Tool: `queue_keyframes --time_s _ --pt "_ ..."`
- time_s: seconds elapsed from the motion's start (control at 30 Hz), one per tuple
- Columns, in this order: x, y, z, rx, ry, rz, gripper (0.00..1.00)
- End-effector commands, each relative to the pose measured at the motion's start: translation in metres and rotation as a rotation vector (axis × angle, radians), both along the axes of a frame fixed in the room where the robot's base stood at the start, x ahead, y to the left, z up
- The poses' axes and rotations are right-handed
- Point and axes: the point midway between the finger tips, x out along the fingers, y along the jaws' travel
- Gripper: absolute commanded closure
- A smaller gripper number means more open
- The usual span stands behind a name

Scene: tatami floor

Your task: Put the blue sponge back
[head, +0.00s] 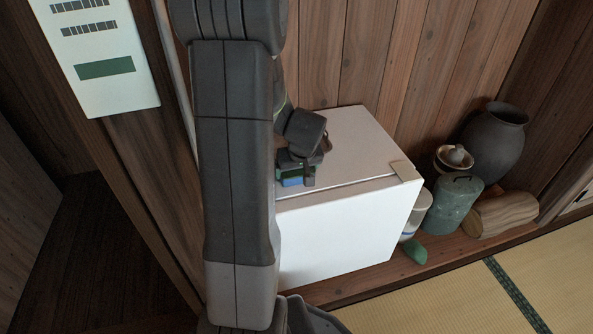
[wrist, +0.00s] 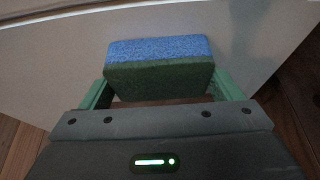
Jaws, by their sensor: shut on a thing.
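The sponge (wrist: 158,70) is blue on one face and dark green on the other. In the wrist view it sits between the two green fingers of my gripper (wrist: 160,88), which is shut on it. In the head view the sponge (head: 292,182) shows as a small blue patch below my gripper (head: 295,174), over the top of a white box-like cabinet (head: 345,235) near its front edge. I cannot tell whether the sponge touches the cabinet top. My arm hides the cabinet's left part.
A wooden wall is behind; tatami (head: 450,300) lies in front.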

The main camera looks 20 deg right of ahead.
Motion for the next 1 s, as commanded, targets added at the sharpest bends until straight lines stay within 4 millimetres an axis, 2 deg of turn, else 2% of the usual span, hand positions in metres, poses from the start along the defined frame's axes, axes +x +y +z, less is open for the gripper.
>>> queue_keyframes --time_s 0.2,0.23,0.3,0.63,1.0 --pt "0.000 0.000 -0.004 0.000 0.000 0.000 0.36" --pt "0.000 0.000 -0.003 0.000 0.000 0.001 0.09" --pt "0.000 0.000 -0.002 0.000 0.000 0.001 0.00" --pt "0.000 0.000 0.003 0.000 0.000 0.001 0.00" --pt "-0.028 0.001 0.074 -0.001 -0.003 0.000 0.00"
